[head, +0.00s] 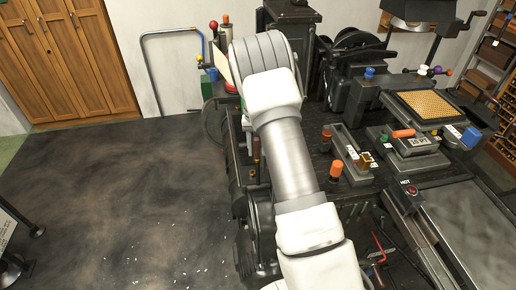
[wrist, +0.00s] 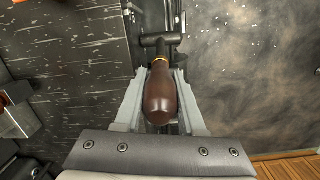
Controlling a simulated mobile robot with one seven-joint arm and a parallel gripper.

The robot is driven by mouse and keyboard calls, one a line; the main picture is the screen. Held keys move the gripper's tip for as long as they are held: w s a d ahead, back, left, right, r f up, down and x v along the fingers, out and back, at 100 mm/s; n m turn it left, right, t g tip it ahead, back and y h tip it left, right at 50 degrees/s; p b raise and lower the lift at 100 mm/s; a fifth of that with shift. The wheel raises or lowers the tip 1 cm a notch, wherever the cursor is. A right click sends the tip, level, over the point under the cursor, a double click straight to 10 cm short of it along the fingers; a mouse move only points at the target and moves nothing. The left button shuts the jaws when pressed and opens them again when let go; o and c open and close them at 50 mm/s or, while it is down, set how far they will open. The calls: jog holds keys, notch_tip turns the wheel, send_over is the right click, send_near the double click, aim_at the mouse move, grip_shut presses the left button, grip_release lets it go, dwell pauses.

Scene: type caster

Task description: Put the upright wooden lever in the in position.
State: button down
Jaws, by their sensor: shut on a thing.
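The wooden lever (wrist: 160,97) is a dark brown, rounded handle with a yellow band at its neck, joined to a black metal rod in the wrist view. My gripper (wrist: 161,76) has a grey finger on each side of the handle and is shut on it. The handle's near end points toward my palm. In the head view my white arm covers the gripper, and I cannot pick out the held lever there. I cannot tell from these frames which position the lever is in.
The black caster machine stands right of my arm, with an orange knob (head: 335,170), a green knob (head: 384,138), a block marked 18 PT (head: 418,142) and a gold-topped case (head: 432,104). A red button (head: 411,190) sits near HOT. The dark floor (head: 120,205) at left is mostly free.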

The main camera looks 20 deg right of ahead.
jog(key=shift+w+d+f+g+p, duration=0.2)
jog(key=shift+w+g, duration=0.2)
jog(key=shift+w, duration=0.2)
jog(key=shift+w+d+f+g+p, duration=0.1)
jog(key=shift+w+g+p, duration=0.1)
jog(key=shift+w+g, duration=0.3)
jog(key=shift+w, duration=0.15)
jog(key=c, duration=0.5)
grip_release()
jog(key=shift+d+v, duration=0.1)
jog(key=shift+v, duration=4.25)
jog(key=shift+d+v, duration=0.15)
jog(key=shift+v, duration=4.2)
